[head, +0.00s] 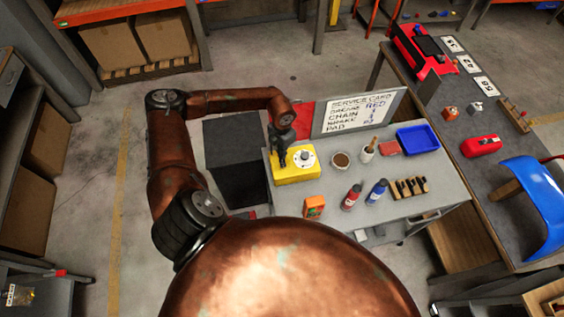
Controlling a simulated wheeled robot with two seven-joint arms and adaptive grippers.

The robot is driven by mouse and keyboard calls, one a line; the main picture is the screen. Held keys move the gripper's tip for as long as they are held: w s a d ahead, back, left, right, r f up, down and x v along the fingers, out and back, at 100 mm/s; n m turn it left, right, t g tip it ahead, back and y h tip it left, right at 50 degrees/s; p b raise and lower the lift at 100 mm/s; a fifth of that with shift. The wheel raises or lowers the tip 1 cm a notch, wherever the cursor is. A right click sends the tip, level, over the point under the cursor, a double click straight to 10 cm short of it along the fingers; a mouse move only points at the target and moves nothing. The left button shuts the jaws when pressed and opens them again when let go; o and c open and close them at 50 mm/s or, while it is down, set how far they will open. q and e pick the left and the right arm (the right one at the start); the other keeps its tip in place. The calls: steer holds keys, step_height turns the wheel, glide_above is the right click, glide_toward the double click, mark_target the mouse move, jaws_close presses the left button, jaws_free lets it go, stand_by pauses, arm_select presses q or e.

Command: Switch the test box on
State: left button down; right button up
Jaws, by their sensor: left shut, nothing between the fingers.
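A yellow box with a round white dial on top (294,177), which looks like the test box, sits at the left end of the grey work table (440,190). My left gripper (282,161) is shut and empty, pointing down at the left part of the box's top, beside the dial. I cannot tell whether its fingertips touch the box. The gripper hides part of the box's top left, and no switch can be made out. My right gripper is not in view.
An orange device (313,207), a red bottle (351,198), a blue bottle (377,192) and a brown-filled cup (341,160) stand near the box. A service card board (357,113) rises behind. A blue tray (417,139) lies at the right.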

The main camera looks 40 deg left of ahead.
arm_select(q)
steer(key=shift+f+b, duration=0.9)
steer(key=shift+f, duration=0.2)
stand_by(0.7)
steer(key=shift+r+p, duration=1.95)
steer(key=shift+r, duration=1.6)
